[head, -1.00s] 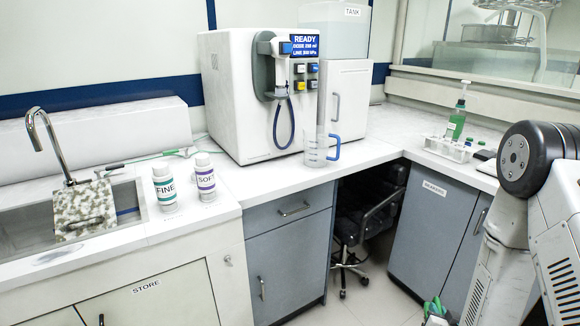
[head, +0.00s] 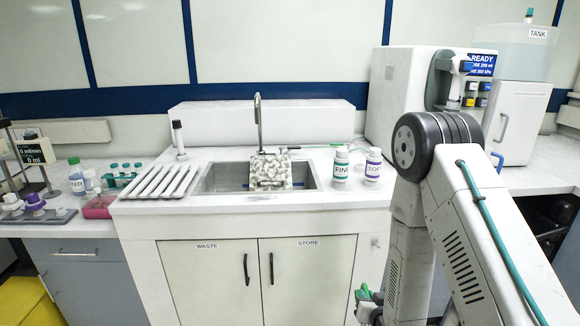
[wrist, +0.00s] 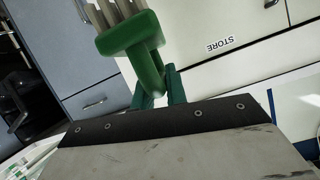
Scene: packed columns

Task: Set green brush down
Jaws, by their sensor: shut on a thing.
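The green brush (wrist: 147,62) is in the wrist view, with a green head and pale bristles at the top of the picture. My gripper (wrist: 158,82) has its teal fingers shut on the brush's green handle. In the head view my gripper (head: 366,302) hangs low in front of the sink cabinet, well below the counter top. Only a little green shows there, and I cannot tell brush from fingers. The lower part of my gripper is cut off by the picture edge.
A sink (head: 216,180) holds a mottled block (head: 271,170) near its tap. A ribbed drainer (head: 158,181) lies left of it. FINE (head: 341,167) and SOFT (head: 373,166) bottles stand at its right. Pink tray (head: 98,207) and bottles are farther left. The counter's front strip is clear.

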